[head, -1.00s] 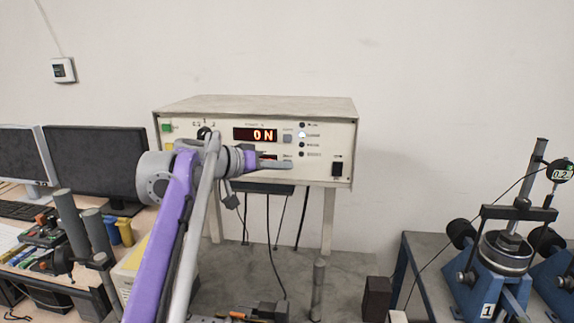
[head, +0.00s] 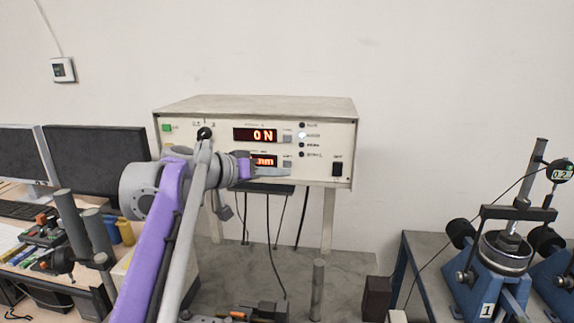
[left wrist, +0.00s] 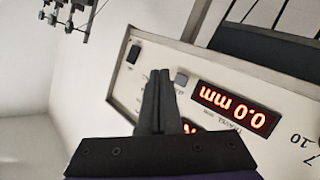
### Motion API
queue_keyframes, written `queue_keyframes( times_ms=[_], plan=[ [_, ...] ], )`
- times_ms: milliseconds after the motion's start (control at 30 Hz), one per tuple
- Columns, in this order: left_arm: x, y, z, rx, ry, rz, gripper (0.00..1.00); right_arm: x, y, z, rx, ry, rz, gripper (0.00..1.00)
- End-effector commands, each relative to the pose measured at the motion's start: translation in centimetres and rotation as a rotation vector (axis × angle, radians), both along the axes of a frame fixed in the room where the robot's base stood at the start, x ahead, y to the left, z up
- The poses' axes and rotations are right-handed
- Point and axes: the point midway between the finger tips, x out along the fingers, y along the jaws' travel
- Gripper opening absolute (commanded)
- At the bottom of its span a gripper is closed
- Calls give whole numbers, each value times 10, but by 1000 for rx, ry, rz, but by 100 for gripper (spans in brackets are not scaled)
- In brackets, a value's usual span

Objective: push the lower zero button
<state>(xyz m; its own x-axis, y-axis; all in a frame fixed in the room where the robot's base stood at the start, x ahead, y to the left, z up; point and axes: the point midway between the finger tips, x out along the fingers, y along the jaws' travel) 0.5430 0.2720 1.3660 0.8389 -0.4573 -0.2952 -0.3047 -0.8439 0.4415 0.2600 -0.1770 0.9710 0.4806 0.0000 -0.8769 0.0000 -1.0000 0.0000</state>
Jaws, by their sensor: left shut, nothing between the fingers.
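The control box (head: 220,107) has an upper display reading "0 N" (head: 255,134) and a lower display (head: 264,161) whose "mm" shows. The lower zero button (head: 287,164) is a small grey square right of the lower display. My left gripper (head: 287,172) is shut and empty, its tips at the lower edge of that button in the head view. In the left wrist view the panel is upside down: the lower display (left wrist: 232,107) reads "0.0 mm". The lower zero button (left wrist: 181,79) shows just right of my shut fingertips (left wrist: 160,72). I cannot tell whether they touch the panel.
The upper zero button (head: 287,139) sits above the lower one. A black switch (head: 337,169) is at the panel's right, and a black knob (head: 205,133) at its left. Cables hang below the box. Monitors (head: 95,160) stand left and a blue test device (head: 500,265) right.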

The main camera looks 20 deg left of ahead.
Motion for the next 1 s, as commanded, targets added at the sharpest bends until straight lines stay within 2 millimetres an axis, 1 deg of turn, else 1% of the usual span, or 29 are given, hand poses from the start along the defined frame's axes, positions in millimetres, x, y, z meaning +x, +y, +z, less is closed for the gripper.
queue_keyframes(
  times_ms=[100, 300, 1000],
  plan=[
    [-12, -3, 1, 0, 0, 0, 0, 1, 0, 2, 0, -2, 0, 71],
    [-24, -7, 0, 0, 0, -1, 0, 2, 0, 4, 0, -3, 0, 71],
    [-25, -7, 0, 0, 0, -1, 0, 2, 0, 4, 0, -3, 0, 71]
  ],
)
